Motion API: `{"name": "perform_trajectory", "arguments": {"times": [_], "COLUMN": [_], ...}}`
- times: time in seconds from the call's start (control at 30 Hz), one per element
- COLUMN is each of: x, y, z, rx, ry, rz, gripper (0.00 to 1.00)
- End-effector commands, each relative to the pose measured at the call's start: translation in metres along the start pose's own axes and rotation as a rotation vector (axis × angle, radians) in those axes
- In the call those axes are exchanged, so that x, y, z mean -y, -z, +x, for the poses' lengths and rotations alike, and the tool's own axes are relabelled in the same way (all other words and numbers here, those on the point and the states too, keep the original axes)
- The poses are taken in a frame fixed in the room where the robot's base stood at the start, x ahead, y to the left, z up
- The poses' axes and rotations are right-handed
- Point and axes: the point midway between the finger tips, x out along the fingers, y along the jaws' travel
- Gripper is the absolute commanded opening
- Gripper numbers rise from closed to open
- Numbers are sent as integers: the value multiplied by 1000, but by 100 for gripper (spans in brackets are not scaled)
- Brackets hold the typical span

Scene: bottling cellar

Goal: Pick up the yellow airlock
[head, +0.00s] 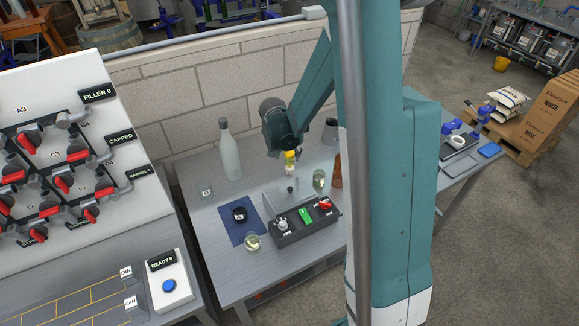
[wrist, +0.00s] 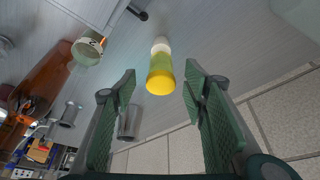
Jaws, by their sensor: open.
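The yellow airlock (head: 290,157) shows in the head view just below my gripper (head: 286,147), above the back part of the workbench. In the wrist view the airlock (wrist: 160,76) has a bright yellow near end and a pale, whitish far end. There it appears centred between the two green-padded fingertips of my gripper (wrist: 160,74), with a visible gap on each side. My gripper is open and holds nothing. The fingers are small and partly hidden in the head view, and I cannot tell what supports the airlock.
A frosted bottle (head: 229,152) stands left of my gripper. A dark control box (head: 305,222) with a red knob and glass jars (head: 319,180) are in front. A brown bottle (head: 337,172) is close on the right, partly behind my arm. A brick wall (head: 240,85) runs behind.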

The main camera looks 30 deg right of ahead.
Motion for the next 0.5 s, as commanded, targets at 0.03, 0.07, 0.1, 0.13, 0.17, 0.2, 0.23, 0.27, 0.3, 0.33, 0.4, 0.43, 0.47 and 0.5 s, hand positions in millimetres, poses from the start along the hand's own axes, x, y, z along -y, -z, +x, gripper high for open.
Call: {"name": "perform_trajectory", "arguments": {"times": [0.03, 0.07, 0.1, 0.13, 0.17, 0.2, 0.23, 0.27, 0.3, 0.33, 0.4, 0.43, 0.47, 0.5], "x": [0, 0, 0, 0, 0, 0, 1, 1, 1, 1, 1, 1, 1, 2], "y": [0, 0, 0, 0, 1, 1, 1, 2, 2, 2, 2, 2, 2, 2], "z": [2, 4, 6, 8, 11, 14, 16, 19, 23, 26, 32, 35, 38, 40], "rx": [0, 0, 0, 0, 0, 0, 0, 0, 0, 0, 0, 0, 0, 0], "ry": [0, 0, 0, 0, 0, 0, 0, 0, 0, 0, 0, 0, 0, 0], "rz": [0, 0, 1, 1, 1, 1, 1, 1, 1, 1, 1, 1, 1, 1], "gripper": [43, 43, 43, 43, 43, 43, 43, 43, 43, 43, 43, 43, 43, 43]}}
